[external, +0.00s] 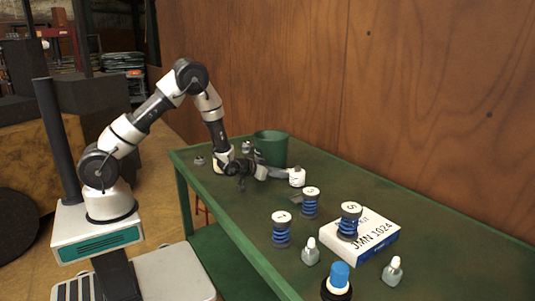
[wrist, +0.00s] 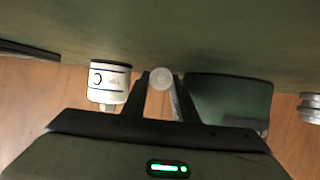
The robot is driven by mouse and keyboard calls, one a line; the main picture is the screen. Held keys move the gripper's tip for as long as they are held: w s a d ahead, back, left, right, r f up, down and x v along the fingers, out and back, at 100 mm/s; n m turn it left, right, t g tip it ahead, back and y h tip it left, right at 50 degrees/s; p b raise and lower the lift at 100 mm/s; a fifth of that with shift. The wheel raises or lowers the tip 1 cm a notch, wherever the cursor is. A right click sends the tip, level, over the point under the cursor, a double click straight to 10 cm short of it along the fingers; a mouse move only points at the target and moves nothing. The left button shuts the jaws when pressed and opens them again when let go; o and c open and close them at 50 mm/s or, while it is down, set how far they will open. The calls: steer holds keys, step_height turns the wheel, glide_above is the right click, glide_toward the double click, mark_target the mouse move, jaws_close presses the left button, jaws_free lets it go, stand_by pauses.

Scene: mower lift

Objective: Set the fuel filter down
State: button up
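A small pale round piece, which I take to be the fuel filter (wrist: 160,79), shows end-on between my fingertips in the wrist view. My gripper (wrist: 160,92) looks shut on it. In the external view my gripper (external: 262,173) reaches low over the far left part of the green table (external: 225,187). A light grey piece (external: 279,173) shows at its tip, small and unclear. I cannot tell whether the held piece touches the table.
A white jar (external: 297,177) stands just right of my gripper; the green bucket (external: 271,146) is behind. Numbered blue-ringed parts (external: 281,230), a white box (external: 371,245) and small bottles (external: 310,253) stand nearer the front. The wooden wall (external: 400,100) rises behind.

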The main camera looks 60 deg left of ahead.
steer(key=shift+o, duration=0.7)
